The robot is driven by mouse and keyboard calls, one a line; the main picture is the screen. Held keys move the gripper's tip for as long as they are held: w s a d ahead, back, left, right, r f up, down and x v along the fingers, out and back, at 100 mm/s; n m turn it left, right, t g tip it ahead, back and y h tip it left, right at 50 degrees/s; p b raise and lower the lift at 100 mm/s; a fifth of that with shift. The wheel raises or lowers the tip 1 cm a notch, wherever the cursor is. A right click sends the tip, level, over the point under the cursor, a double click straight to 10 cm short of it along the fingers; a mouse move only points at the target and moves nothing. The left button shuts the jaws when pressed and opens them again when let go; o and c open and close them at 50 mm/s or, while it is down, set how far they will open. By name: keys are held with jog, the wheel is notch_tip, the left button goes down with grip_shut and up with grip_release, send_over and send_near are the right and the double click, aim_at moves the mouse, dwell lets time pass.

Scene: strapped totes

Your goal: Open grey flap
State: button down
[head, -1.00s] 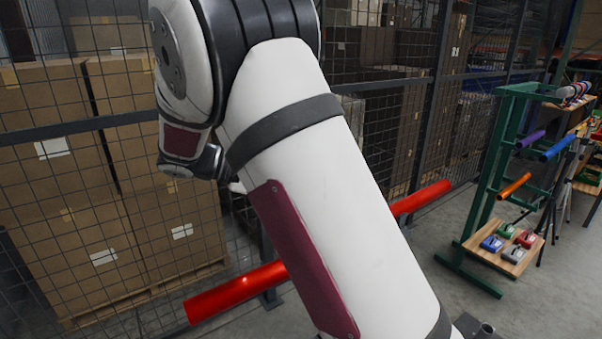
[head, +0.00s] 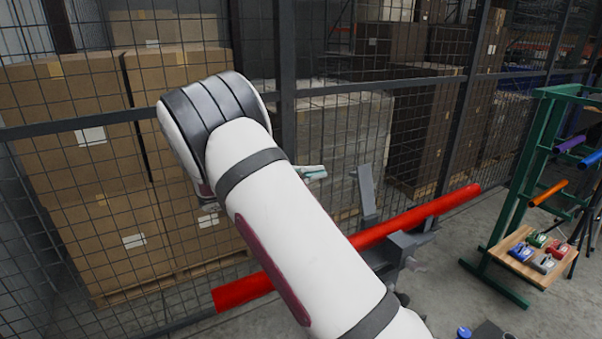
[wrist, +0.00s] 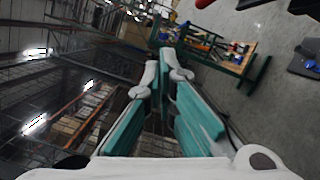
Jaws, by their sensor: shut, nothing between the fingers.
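A small grey tote (head: 543,264) sits among coloured totes on the low wooden shelf at the right of the head view. It is too small to make out a flap or strap on it. My gripper (head: 313,172) shows only as a teal piece past my white arm, well left of and away from the totes; my arm hides the rest of it. In the wrist view my gripper (wrist: 162,82) has its teal fingers drawn together at the tips, shut and empty. A small shelf with coloured things shows beyond the fingertips, too small to tell a grey flap.
A green rack (head: 520,190) holds the wooden shelf (head: 515,268). A red bar (head: 420,212) runs behind my arm, with a grey upright plate (head: 366,187) near it. Mesh fencing and stacked cardboard boxes (head: 75,150) fill the left. Grey floor is open before the rack.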

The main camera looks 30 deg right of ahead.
aim_at(362, 189)
jog(key=s+d+r+p, duration=0.1)
jog(key=s+d+p, duration=0.1)
jog(key=s+d, duration=0.1)
jog(key=shift+s+d+r+p, duration=0.35)
jog(key=shift+s+p, duration=0.05)
jog(key=shift+s, duration=0.35)
jog(key=shift+s+r+m+y+p, duration=0.3)
jog(key=shift+s+r+m+p, duration=0.35)
jog(key=shift+s+r+m, duration=0.4)
jog(key=shift+w+f, duration=0.15)
jog(key=shift+w, duration=0.25)
